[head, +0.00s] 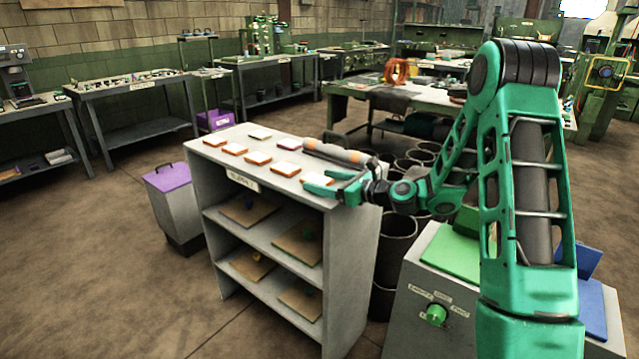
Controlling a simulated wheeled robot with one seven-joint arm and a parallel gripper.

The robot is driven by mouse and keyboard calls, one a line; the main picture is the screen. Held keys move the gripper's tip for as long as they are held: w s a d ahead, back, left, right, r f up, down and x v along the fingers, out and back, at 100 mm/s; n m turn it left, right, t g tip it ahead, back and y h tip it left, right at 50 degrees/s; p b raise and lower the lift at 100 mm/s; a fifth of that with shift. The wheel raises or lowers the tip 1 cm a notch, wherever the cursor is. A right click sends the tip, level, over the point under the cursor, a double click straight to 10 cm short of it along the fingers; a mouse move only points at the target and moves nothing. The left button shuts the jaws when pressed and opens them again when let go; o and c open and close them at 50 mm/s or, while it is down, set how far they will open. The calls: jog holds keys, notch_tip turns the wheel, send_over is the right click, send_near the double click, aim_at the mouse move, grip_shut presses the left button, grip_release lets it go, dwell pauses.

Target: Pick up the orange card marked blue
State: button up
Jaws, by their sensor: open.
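Several small cards with orange edges and pale tops lie on the grey top of a shelf unit (225,165). Orange-edged cards lie along its front, among them a left card (215,142), a middle card (258,158) and a right card (287,168). No colour marking is legible, so I cannot tell which is marked blue. My gripper (318,182) is open over the right end of the top, its green fingers pointing left. An orange-edged card (317,180) shows at the fingertips; I cannot tell whether it is between or below them.
A grey and orange cylinder (332,153) lies behind my gripper. Two paler cards (260,135) (289,143) lie in the back row. Dark bins (398,245) stand right of the unit. A purple-lidded bin (168,178) stands left. Floor in front is clear.

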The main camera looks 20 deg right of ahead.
jog(key=shift+c, duration=0.3)
jog(key=c, duration=1.2)
